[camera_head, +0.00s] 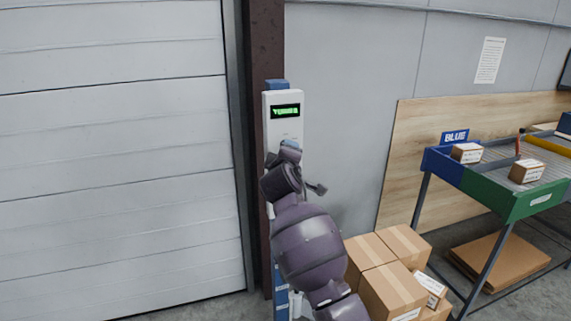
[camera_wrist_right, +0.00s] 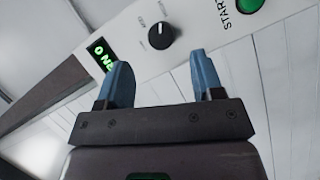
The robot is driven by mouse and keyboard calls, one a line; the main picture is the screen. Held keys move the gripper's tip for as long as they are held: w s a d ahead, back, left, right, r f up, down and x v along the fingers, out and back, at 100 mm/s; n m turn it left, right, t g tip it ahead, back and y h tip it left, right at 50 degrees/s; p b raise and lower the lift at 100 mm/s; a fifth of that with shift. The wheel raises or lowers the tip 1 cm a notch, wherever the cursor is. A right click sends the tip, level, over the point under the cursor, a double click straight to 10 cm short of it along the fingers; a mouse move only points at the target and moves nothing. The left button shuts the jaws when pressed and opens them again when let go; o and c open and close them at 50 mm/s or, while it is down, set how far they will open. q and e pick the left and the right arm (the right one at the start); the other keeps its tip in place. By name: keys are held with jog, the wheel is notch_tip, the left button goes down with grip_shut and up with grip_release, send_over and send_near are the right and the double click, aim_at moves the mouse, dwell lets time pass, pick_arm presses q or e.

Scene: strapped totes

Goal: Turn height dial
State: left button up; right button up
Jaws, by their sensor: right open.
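The dial is a round black knob (camera_wrist_right: 161,36) on a white panel in the right wrist view. A pale pointer mark shows on it, with small labels above it that I cannot read surely. My right gripper (camera_wrist_right: 160,60) is open, with two blue fingers pointing at the panel. The dial appears between and just beyond the fingertips; I see no contact. In the head view my right arm covers the dial on the white control post (camera_head: 283,108). My left gripper is not in view.
A green-lit display (camera_wrist_right: 103,58) is partly hidden by the left finger. A green START button (camera_wrist_right: 249,5) is at the upper right. In the head view, cardboard boxes (camera_head: 390,290) stand right of the post, and a roller table (camera_head: 510,205) is farther right.

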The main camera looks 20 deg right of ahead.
jog(key=shift+v, duration=2.45)
